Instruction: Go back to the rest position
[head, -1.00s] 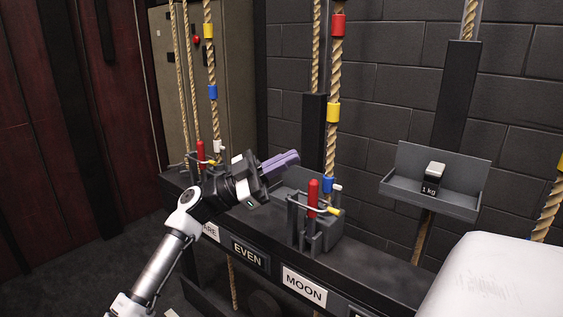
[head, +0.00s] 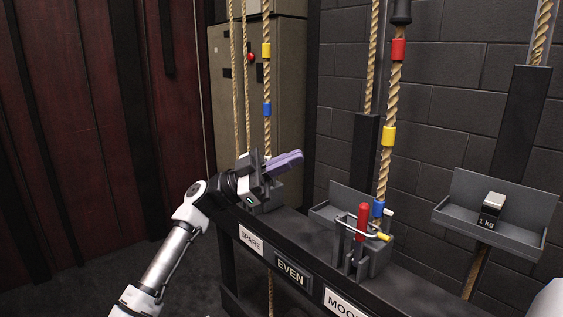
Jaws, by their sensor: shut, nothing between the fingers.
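My gripper (head: 288,161) has purple fingers, which are together and empty. It is held in the air above the left part of the dark rail, in front of the left rope lock and hiding most of it. My arm reaches up to it from the lower left. A rope lock with a red handle (head: 363,221) stands upright on the rail to the right of my gripper, apart from it. No rest position is marked in view.
The dark rail (head: 309,236) bears labels SPARE (head: 251,239) and EVEN (head: 290,272). Ropes with coloured bands rise behind it. A grey tray (head: 450,215) holds a 1 kg weight (head: 490,211) at right. A beige cabinet (head: 288,95) stands behind. Dark floor is clear at lower left.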

